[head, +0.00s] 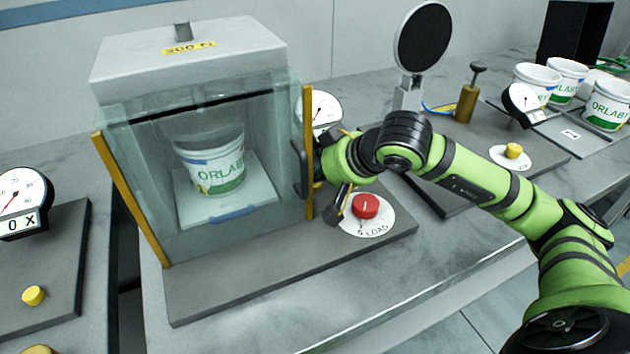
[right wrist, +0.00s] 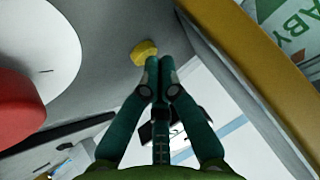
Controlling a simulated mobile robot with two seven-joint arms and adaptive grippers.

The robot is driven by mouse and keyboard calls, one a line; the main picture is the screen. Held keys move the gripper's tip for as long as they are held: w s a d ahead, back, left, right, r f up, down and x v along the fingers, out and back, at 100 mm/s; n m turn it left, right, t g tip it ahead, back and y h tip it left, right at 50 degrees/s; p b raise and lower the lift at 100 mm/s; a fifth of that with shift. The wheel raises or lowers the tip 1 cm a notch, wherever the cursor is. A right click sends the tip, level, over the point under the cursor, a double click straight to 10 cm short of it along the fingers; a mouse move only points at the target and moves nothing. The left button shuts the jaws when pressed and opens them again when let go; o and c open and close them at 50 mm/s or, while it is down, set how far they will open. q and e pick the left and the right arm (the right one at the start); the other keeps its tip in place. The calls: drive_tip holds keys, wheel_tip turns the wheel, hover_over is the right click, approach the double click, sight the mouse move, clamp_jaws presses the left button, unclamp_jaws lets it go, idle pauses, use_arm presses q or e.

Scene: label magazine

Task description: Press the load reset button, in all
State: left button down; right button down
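The red button (head: 366,206) sits on a white disc (head: 372,226) lettered LOAD, on the grey base at the front right of the clear booth. It also shows at the left edge of the right wrist view (right wrist: 18,108). My right gripper (head: 319,172) is beside the booth's right yellow post, left of and behind the button, and apart from it. In the right wrist view its fingers (right wrist: 159,64) meet at the tips, with nothing seen between them. My left gripper is not in view.
The booth (head: 265,225) holds a white ORLABY tub (head: 212,165); a dark handle (head: 298,166) is close to my right gripper. A dial gauge (head: 322,110) stands behind my arm. Other stations with yellow buttons (head: 33,295) stand at both sides. The bench's front edge is clear.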

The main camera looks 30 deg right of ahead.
sight(318, 185)
idle(0.3)
drive_tip(key=shift+r+p, duration=0.45)
drive_tip(key=shift+r, duration=0.4)
drive_tip(key=shift+r+p, duration=1.55)
drive_tip(key=shift+r, duration=0.95)
